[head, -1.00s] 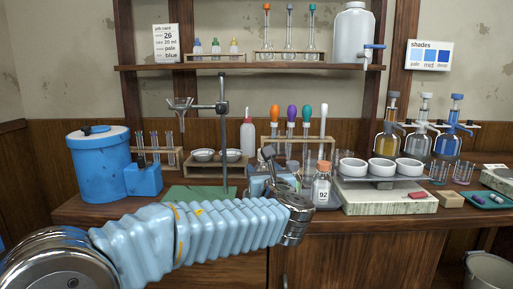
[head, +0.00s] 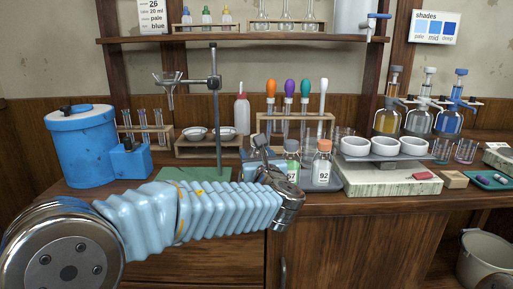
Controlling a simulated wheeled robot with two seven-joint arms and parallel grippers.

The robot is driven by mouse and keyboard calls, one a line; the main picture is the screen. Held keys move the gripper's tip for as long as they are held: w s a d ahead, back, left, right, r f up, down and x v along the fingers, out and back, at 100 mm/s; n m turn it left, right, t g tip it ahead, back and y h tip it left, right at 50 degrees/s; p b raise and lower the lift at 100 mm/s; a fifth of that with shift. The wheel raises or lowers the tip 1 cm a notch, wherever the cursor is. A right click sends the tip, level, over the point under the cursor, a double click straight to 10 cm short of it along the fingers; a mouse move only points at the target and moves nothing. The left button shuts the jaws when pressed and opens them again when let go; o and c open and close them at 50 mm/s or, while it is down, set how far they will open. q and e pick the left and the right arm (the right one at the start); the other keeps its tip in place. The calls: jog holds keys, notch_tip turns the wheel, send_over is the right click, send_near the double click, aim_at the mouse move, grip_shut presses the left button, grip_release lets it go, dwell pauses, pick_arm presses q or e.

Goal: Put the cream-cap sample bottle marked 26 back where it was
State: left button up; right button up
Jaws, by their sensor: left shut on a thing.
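My left arm reaches in from the left, and its gripper (head: 257,147) is at the bench's front, left of two capped bottles. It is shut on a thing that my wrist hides. I cannot make out a cream cap or a 26 label on any bottle. The card (head: 152,14) on the shelf at upper left shows 26, 20 ml, pale, blue. My right gripper is out of view.
A rack of coloured droppers (head: 262,128) stands behind the bottles. A scale with white bowls (head: 390,180) is to their right. A green mat (head: 190,174) and a clamp stand (head: 217,110) are left of the gripper. A blue tub (head: 80,150) stands further left.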

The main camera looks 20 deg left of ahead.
pick_arm(q)
jog(key=shift+f+b, duration=0.4)
jog(key=shift+f, duration=0.2)
dwell(0.3)
